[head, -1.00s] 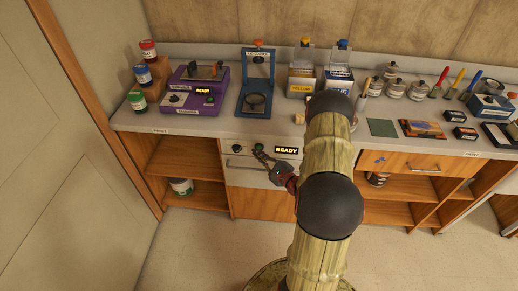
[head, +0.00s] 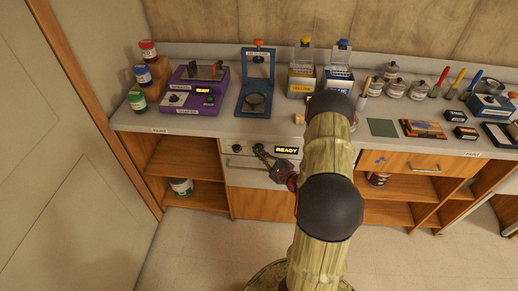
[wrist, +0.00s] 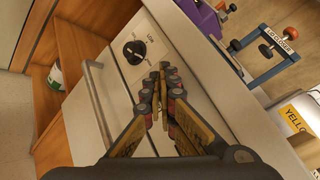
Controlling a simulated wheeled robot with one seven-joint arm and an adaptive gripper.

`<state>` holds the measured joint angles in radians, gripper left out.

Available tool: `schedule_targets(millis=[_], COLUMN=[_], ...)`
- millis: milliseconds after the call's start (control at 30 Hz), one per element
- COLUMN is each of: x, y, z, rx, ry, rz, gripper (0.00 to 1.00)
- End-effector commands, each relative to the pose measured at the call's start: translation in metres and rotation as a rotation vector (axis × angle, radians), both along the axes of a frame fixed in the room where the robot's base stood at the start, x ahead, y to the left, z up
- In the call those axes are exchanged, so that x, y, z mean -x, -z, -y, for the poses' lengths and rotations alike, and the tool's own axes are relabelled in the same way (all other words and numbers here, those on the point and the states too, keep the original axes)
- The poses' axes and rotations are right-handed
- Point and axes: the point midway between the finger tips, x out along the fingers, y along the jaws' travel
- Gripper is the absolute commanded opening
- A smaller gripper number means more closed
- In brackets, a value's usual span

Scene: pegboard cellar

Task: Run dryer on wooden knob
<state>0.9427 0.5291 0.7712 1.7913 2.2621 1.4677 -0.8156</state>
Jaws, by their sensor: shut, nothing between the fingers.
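The dryer is a pale unit under the counter, with a front panel (head: 228,148) carrying a black dial (head: 238,148) and a lit READY display (head: 287,150). Its drawer has a bar handle. In the wrist view the dial (wrist: 134,52) has a LOW mark and stands left of my gripper (wrist: 164,70). My gripper (head: 260,150) is shut and empty, its tips at the panel between dial and display. I cannot tell if they touch it. The green button area is mostly hidden behind the fingers. No wooden knob is clearly seen; a small tan piece (head: 299,118) lies on the counter.
The counter above holds a purple machine (head: 194,90), a blue stand (head: 256,85), yellow and blue ink containers, jars and tools. Open wooden shelves (head: 190,160) flank the dryer. My arm hides part of the counter. The floor in front is clear.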

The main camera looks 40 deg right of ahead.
Motion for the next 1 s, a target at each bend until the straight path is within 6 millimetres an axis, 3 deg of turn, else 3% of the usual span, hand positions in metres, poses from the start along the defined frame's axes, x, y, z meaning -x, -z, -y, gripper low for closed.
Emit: schedule_targets(millis=[1000], x=[0.0018], y=[-0.0002], z=[-0.0017], rx=[0.000], ry=[0.001], rz=[-0.001], gripper=[0.00])
